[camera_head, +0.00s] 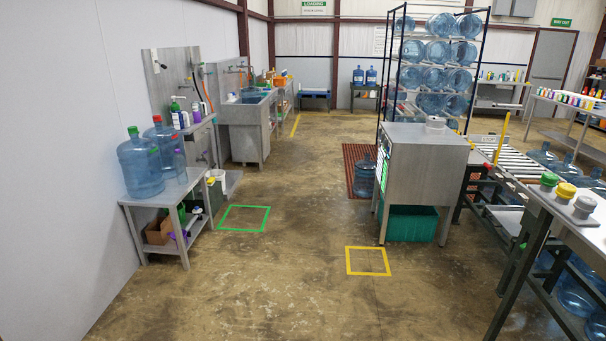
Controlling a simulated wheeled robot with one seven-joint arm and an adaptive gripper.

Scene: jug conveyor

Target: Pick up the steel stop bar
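I cannot make out a steel stop bar for certain at this distance. A roller conveyor (508,160) runs along the right side, behind the steel cabinet. A thin yellow upright (501,138) stands at the conveyor's edge. A steel-topped bench (575,222) at the right front bears green, yellow and grey capped items (566,192). My gripper is not in view.
A steel cabinet (426,160) stands right of centre, with a green bin (409,224) under it. A small table (150,198) with blue jugs (140,167) is at the left. Green (243,207) and yellow (368,273) floor squares lie on open floor between.

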